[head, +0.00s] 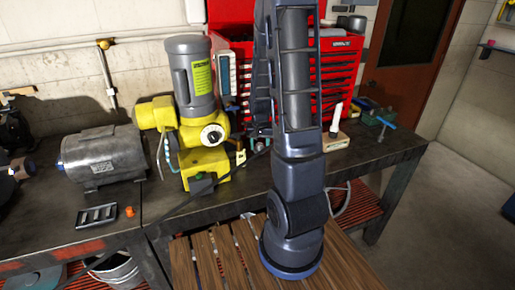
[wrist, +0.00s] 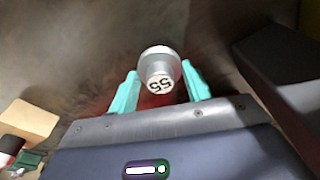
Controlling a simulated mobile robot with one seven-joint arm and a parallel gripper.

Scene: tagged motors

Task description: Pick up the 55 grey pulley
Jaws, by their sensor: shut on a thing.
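The grey pulley (wrist: 159,62) shows in the wrist view as a silver-grey round piece with a pale end marked 55, which appears upside down. My gripper (wrist: 160,74) has teal fingers, one on each side of the pulley, and is shut on it. In the head view my arm stands in front of the bench and hides most of the gripper. I cannot make out the pulley there.
A grey motor (head: 103,157) and a yellow-and-grey machine (head: 195,110) stand on the dark workbench (head: 60,215). A red tool cabinet (head: 338,75) is behind my arm. A slatted wooden surface (head: 205,262) lies in front. A cardboard-coloured block (wrist: 28,120) shows at left in the wrist view.

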